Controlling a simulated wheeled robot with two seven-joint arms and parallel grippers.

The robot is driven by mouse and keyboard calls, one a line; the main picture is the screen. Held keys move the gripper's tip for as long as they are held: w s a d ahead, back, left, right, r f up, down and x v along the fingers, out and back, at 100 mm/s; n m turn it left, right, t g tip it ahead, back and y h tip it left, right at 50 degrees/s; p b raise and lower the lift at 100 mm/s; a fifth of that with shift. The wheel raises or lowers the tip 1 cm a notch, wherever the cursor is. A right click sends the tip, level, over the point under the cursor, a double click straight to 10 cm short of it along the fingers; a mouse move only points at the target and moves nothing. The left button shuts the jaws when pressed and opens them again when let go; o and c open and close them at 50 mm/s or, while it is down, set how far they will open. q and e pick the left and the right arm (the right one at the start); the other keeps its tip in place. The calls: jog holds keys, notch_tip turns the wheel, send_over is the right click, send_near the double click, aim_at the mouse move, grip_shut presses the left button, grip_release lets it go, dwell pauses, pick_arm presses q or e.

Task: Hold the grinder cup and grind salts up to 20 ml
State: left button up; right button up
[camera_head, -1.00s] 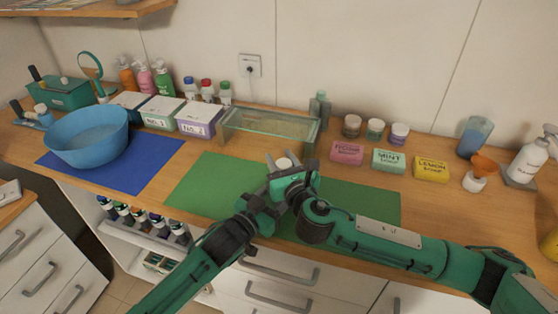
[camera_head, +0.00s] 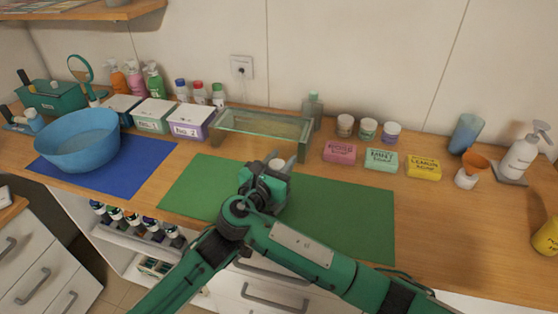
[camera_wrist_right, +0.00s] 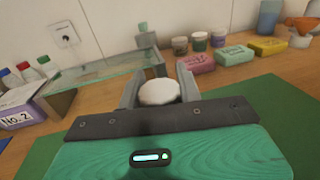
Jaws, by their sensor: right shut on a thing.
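My right gripper (camera_head: 279,165) is over the green mat (camera_head: 335,215). It is shut on a white, round-topped thing (camera_wrist_right: 159,92), which looks like the grinder cup; its white top also shows in the head view (camera_head: 276,163). In the right wrist view the fingers of my right gripper (camera_wrist_right: 158,88) stand on both sides of it. The lower part of the cup is hidden. My left arm comes in from the lower left and meets the right wrist in the picture; its fingers are hidden. No salt or scale mark can be made out.
A glass-topped stand (camera_head: 262,124) is just behind the gripper. Pink (camera_head: 340,153), mint (camera_head: 381,160) and yellow (camera_head: 424,167) soaps lie to the right. A blue bowl (camera_head: 78,145) stands on the blue mat at left. The mat's right part is clear.

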jog(key=shift+m+g+h, duration=0.4)
jog(key=shift+m+h, duration=0.1)
jog(key=shift+h, duration=0.2)
jog(key=shift+d, duration=0.1)
jog(key=o, duration=1)
jog(key=shift+r, duration=0.15)
notch_tip(320, 180, up, 10)
jog(key=shift+f, duration=0.1)
